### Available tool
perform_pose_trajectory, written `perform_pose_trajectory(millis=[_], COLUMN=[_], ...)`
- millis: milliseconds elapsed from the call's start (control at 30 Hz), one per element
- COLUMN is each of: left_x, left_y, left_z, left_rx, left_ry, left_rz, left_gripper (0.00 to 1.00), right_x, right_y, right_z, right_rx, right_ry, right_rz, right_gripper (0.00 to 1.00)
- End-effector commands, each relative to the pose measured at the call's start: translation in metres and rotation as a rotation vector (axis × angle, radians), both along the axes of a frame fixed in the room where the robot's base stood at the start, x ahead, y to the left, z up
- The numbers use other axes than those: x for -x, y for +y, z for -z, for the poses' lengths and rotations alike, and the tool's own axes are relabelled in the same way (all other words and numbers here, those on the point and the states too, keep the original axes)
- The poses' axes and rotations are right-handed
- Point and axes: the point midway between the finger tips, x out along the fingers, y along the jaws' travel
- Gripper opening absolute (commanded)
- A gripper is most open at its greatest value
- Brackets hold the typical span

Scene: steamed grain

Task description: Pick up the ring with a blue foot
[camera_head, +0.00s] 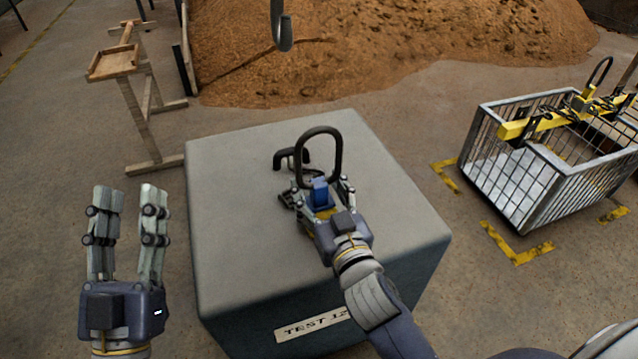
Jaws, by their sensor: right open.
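The ring (336,150) is a dark upright loop with a blue foot (320,192). It is on the top of the grey block (235,170). My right gripper (321,186) is open, with its fingers on either side of the blue foot. Whether the fingers touch the foot cannot be told. My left gripper (128,200) is open and empty, left of the block, with its fingers pointing away from me.
A small dark hooked piece (283,154) shows just behind the ring. A dark hook (284,38) hangs at the top. A wooden stand (130,70) is at the left, a metal cage (545,185) with a yellow bar at the right. A brown grain heap (400,45) lies behind.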

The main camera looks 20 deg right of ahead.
Motion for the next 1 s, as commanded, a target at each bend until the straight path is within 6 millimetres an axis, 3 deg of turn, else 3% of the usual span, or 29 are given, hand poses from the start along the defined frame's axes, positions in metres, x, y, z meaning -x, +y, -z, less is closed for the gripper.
perform_pose_trajectory(millis=[67,333,1000], left_x=[0.0,0.0,-0.006], left_y=[0.0,0.0,0.0], left_z=[0.0,0.001,0.008], left_rx=[0.0,-0.001,-0.015], left_ry=[0.001,0.002,0.056], left_rz=[0.0,0.0,-0.003], left_gripper=[0.4,0.4,0.4], right_x=[0.0,0.0,0.0], right_y=[0.0,0.0,0.0], right_z=[0.0,-0.001,-0.011], right_rx=[0.0,0.0,-0.002], right_ry=[0.0,-0.002,-0.013], right_rz=[0.0,0.0,-0.002], right_gripper=[0.59,0.0,0.0])
